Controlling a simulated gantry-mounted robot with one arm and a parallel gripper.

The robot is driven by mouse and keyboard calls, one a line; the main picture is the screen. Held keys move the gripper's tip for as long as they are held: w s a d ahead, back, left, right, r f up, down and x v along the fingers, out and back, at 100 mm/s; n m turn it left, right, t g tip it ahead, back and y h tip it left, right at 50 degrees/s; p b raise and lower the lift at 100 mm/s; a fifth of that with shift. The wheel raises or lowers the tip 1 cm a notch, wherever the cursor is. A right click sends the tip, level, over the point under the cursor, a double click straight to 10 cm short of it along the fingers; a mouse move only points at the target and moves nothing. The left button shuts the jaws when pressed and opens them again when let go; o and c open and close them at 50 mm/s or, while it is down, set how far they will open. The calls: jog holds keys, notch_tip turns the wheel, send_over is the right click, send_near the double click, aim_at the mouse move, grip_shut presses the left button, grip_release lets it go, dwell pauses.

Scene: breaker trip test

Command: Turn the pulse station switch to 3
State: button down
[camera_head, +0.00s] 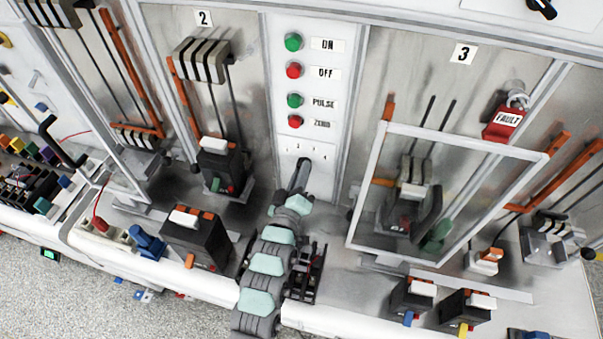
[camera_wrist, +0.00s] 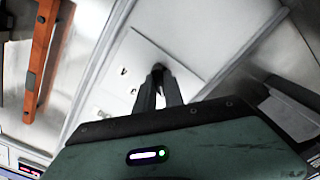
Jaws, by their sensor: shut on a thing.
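The pulse station panel (camera_head: 325,85) is a white strip between bays 2 and 3. Its buttons are labelled ON, OFF, PULSE and ZERO, and small position digits sit below them. My gripper (camera_head: 302,163) reaches up to the panel's lower part, with its fingertips at the switch. The panel also shows in the wrist view (camera_wrist: 112,85), where my gripper (camera_wrist: 158,84) is shut on the dark switch knob (camera_wrist: 158,68). The fingers cover most of the knob, so I cannot tell which digit it points to. The digits are too small to read surely.
A framed clear door (camera_head: 462,140) stands out at bay 3, right of my arm. A red FAULT padlock (camera_head: 503,122) hangs at that bay. A black breaker unit (camera_head: 195,240) stands on the bench left of my arm. An orange bar (camera_wrist: 42,62) shows in the wrist view.

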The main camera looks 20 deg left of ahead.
jog(key=shift+m+b, duration=1.85)
jog(key=shift+m, duration=5.05)
jog(key=c, duration=1.4)
grip_release()
jog(key=shift+c, duration=0.2)
